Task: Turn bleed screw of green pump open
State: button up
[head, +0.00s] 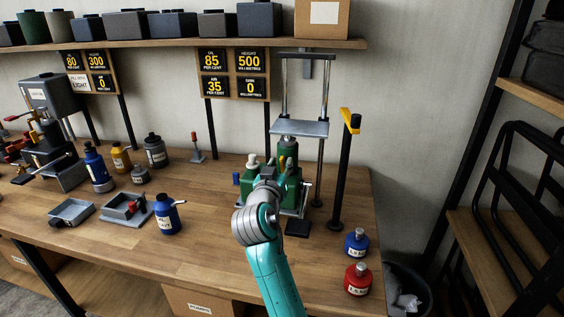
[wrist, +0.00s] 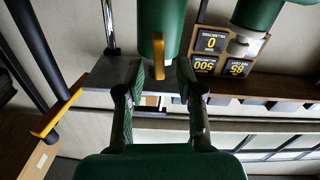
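The green pump (head: 289,190) stands on the bench toward the right, below a metal press frame. My arm covers part of it in the head view. In the wrist view, a green cylinder (wrist: 150,22) of it hangs from the top edge, with a thin upright yellow-orange tab (wrist: 159,48) in front. I cannot tell for certain whether this tab is the bleed screw. My gripper (wrist: 159,75) is open, one finger on each side of the tab and cylinder. Gaps show between the tab and both fingers. In the head view my gripper is mostly hidden behind my arm.
A black post with a yellow top (head: 350,123) stands right of the press frame (head: 299,129). A blue bottle (head: 356,243) and a red bottle (head: 357,279) stand at the right bench edge. A blue can (head: 167,216) stands left of my arm. The front middle bench is clear.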

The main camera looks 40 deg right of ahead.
jog(key=shift+x, duration=1.4)
grip_shut()
jog(key=shift+n, duration=0.8)
grip_release()
jog(key=shift+a, duration=0.1)
